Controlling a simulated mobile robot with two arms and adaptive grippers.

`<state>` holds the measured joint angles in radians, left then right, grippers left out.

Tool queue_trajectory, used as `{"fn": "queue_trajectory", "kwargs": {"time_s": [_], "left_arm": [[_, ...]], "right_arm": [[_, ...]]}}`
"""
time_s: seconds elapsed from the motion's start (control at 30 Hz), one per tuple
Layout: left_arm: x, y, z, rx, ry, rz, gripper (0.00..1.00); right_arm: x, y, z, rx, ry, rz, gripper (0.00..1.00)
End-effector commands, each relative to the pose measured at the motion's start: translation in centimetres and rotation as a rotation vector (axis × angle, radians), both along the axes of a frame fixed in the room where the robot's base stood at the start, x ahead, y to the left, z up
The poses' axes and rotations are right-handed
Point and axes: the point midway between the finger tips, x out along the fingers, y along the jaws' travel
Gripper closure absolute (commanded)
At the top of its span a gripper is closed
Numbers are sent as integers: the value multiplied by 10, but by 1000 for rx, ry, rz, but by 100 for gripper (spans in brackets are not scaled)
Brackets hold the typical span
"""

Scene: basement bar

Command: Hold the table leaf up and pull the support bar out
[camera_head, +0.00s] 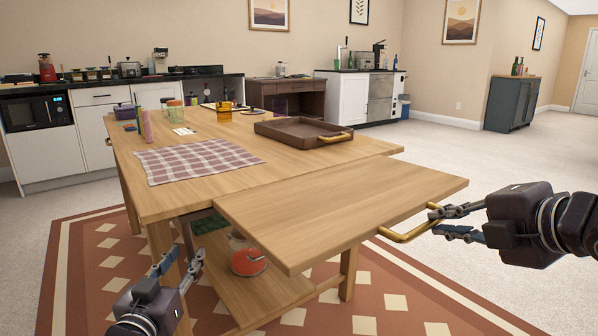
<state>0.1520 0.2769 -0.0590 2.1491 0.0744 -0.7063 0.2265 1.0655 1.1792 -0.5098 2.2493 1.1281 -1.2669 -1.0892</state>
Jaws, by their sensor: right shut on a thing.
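The wooden table leaf (340,208) extends from the near right side of the table (285,175), close to level with its top. A brass handle (398,237) is on the leaf's right edge. My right gripper (438,222) is shut on this handle, one finger above the other. My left gripper (180,264) is low at the lower left, its two fingers apart and empty, in front of a table leg and below the tabletop. I cannot make out the support bar; the leaf hides the space beneath it.
On the table are a brown tray (285,132), a checked cloth (190,162), an amber mug (224,112) and small jars. A lower shelf (265,295) holds a red-filled jar (246,262). A patterned rug lies below. The floor at right is clear.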

Motion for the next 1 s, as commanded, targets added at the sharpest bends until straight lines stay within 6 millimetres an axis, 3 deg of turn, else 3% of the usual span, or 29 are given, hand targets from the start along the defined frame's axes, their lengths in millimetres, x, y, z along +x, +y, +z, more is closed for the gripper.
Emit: {"fn": "queue_trajectory", "kwargs": {"time_s": [0.03,0.57,1.0], "left_arm": [[5,0,1,0,0,0,66],[12,-1,0,0,1,-1,66],[-45,3,0,0,2,-1,66]], "right_arm": [[2,-2,10,4,-24,-6,100],[2,-2,10,4,-24,-6,100],[2,-2,10,4,-24,-6,100]]}}
